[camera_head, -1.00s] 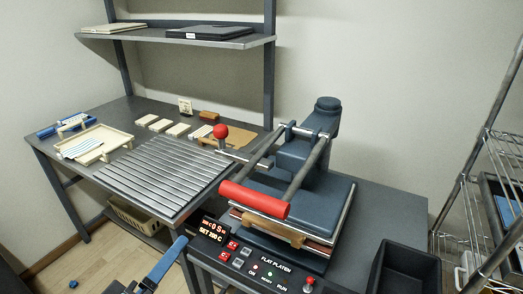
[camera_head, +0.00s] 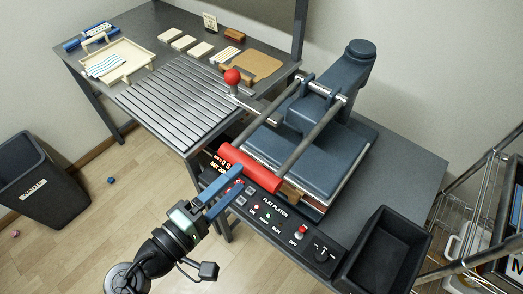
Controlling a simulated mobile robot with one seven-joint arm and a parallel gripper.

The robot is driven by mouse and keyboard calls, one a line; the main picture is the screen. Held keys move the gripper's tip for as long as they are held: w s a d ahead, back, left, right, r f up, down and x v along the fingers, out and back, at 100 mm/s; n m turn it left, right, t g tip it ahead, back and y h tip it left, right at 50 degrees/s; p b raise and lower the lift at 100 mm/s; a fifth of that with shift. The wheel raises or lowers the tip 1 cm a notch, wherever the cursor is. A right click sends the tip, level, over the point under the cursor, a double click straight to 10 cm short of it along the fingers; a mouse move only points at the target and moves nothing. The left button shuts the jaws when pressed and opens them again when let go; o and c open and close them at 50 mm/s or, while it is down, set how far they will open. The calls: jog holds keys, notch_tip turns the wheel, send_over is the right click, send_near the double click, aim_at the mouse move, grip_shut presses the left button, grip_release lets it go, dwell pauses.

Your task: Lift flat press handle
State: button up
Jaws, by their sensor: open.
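The flat press (camera_head: 310,165) is a dark blue-grey machine on the table, with its upper plate lying down over the lower one. Its handle is a red cylindrical grip (camera_head: 250,168) joined to two metal arms (camera_head: 313,137), and it sits low at the front of the press. My gripper (camera_head: 231,185) is open, with two blue fingers pointing up and right toward the left end of the red grip. The fingers look empty. I cannot tell whether the fingertips touch the grip or stay in front of it. They partly cover the display panel.
The control panel (camera_head: 270,222) with buttons and a knob lies below the handle. A black bin (camera_head: 386,255) stands at right, beside a wire rack (camera_head: 480,240). A red ball knob (camera_head: 232,76) rises left of the press by a ribbed plate (camera_head: 178,100).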

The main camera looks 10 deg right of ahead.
jog(key=p+x, duration=0.1)
jog(key=x, duration=0.7)
jog(key=shift+w+d, duration=0.15)
grip_shut()
dwell(1.1)
